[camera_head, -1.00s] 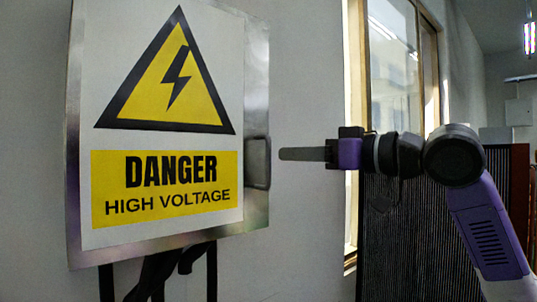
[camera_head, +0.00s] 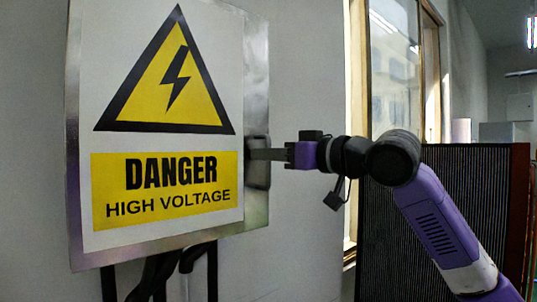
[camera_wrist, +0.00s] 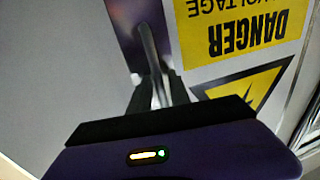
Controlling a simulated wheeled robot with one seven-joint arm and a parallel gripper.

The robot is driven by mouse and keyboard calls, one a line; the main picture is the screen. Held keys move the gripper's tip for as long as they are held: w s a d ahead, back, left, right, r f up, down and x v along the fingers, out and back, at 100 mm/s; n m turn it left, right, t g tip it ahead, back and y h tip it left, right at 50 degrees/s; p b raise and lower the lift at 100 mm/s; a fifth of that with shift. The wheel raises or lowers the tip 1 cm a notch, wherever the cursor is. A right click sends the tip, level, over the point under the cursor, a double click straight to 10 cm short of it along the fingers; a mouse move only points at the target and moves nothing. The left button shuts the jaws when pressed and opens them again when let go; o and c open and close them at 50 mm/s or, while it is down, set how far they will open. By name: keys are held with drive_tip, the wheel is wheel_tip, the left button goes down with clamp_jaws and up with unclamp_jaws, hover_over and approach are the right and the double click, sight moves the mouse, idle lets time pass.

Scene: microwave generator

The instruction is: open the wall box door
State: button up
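The wall box door (camera_head: 90,200) is a metal-framed panel with a yellow danger sign, and it looks closed. Its dark grey handle (camera_head: 259,175) is on the right edge. It also shows in the wrist view (camera_wrist: 147,45), where the sign is upside down. My gripper (camera_head: 254,154) comes in level from the right, with its fingertips at the handle. In the wrist view my gripper (camera_wrist: 158,80) shows two dark fingers with a narrow gap, lined up with the handle's near end. Whether they touch the handle is unclear.
Dark cables (camera_head: 165,272) hang below the box. A window (camera_head: 395,75) with a wooden frame is behind my arm. A dark ribbed panel with a brown edge (camera_head: 518,215) stands at the right. The bare wall (camera_head: 308,80) right of the box is clear.

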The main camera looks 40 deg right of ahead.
clamp_jaws()
idle(1.2)
